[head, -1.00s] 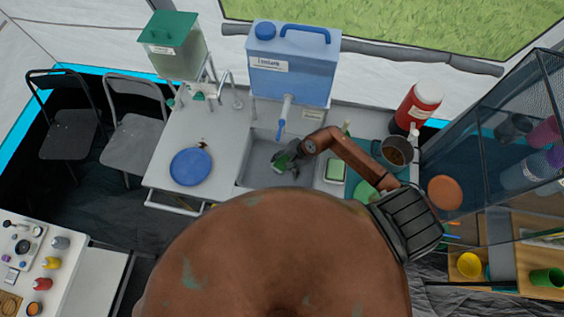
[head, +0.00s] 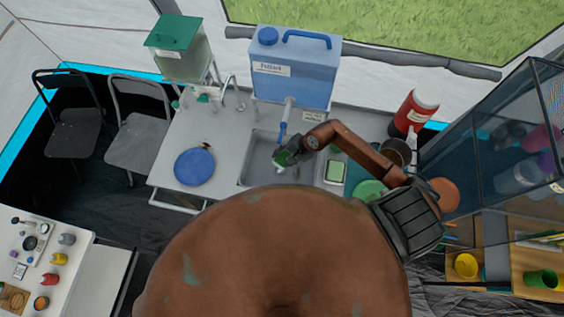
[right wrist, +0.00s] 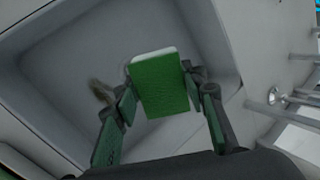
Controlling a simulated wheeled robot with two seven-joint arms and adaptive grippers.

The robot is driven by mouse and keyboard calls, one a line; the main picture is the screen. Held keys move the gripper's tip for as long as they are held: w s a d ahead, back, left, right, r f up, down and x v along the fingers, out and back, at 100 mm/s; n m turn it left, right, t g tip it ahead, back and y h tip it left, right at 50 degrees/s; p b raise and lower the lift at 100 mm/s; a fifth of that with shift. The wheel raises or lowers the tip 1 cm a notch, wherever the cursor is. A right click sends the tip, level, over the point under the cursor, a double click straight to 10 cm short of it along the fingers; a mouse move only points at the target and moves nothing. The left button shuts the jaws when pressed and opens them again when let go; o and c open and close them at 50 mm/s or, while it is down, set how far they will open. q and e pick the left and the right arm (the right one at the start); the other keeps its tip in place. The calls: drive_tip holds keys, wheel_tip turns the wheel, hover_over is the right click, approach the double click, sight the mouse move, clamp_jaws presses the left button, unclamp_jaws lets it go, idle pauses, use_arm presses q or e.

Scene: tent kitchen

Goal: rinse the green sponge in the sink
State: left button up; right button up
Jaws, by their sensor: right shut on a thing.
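The green sponge (right wrist: 160,83) shows in the right wrist view as a green block with a pale far edge. My right gripper (right wrist: 158,100) is shut on it, one finger on each side. The sponge is over the grey sink basin (right wrist: 70,62). In the head view my right gripper (head: 283,161) is over the sink (head: 258,152), below the blue tap of the water container (head: 292,70). The sponge is hard to tell apart from the gripper there. I cannot see how far it is above the basin floor. My left gripper is not in view.
A blue plate (head: 194,167) lies on the counter left of the sink. A small tray with a green pad (head: 336,171) sits right of it. A red canister (head: 413,112) and a metal pot (head: 395,152) stand farther right. A brownish smudge (right wrist: 102,92) is in the basin.

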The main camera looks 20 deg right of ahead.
sight(280, 157)
drive_tip(key=shift+r+p, duration=0.75)
drive_tip(key=shift+r, duration=1.05)
drive_tip(key=shift+r, duration=0.1)
idle(0.8)
drive_tip(key=shift+r+p, duration=0.85)
drive_tip(key=shift+r, duration=1.05)
drive_tip(key=shift+s+d+f, duration=0.1)
